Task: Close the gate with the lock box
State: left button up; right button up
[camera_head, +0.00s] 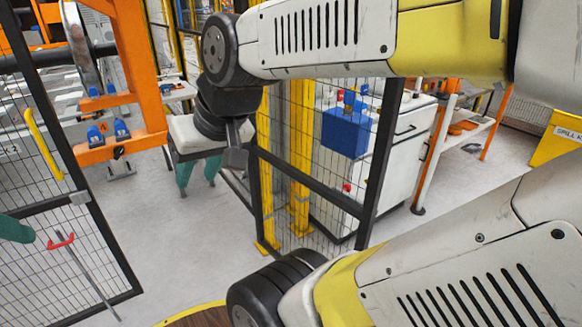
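The gate (105,252) is a black-framed mesh panel at the left, swung away from the fixed mesh fence (310,180), with a wide floor gap between them. It carries a yellow handle (43,143) and a red-handled grey rod (61,242). The blue lock box (345,132) is on the fence panel at centre right, with red and blue parts on top. My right gripper (236,156) points down in front of the gap, left of the lock box and apart from both.
An orange frame (137,60) with blue parts stands behind the gate. Yellow posts (298,205) and a white cabinet (400,150) stand by the fence. The grey floor in the gap is clear.

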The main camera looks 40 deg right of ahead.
aim_at(347, 133)
jog(key=k+l+u, duration=0.1)
jog(key=l, duration=0.35)
jog(key=k+l+u, duration=0.1)
jog(key=l, duration=0.3)
jog(key=k+l+u, duration=0.1)
jog(key=l, duration=0.3)
jog(key=k+l, duration=0.2)
jog(key=l, duration=0.2)
jog(key=k+l+u, duration=0.15)
jog(key=l, duration=0.25)
jog(key=k+l+u, duration=0.1)
jog(key=l, duration=0.3)
jog(key=k+l+u, duration=0.1)
jog(key=k+l, duration=0.15)
jog(key=l, duration=0.15)
jog(key=l+u, duration=0.1)
jog(key=l, duration=0.6)
jog(key=k+l+u, duration=0.1)
jog(key=l, duration=0.55)
jog(key=k+l+u, duration=0.1)
jog(key=l, duration=0.6)
jog(key=k+j+z, duration=0.1)
jog(key=z, duration=0.25)
jog(key=k+l, duration=0.05)
jog(key=k, duration=0.05)
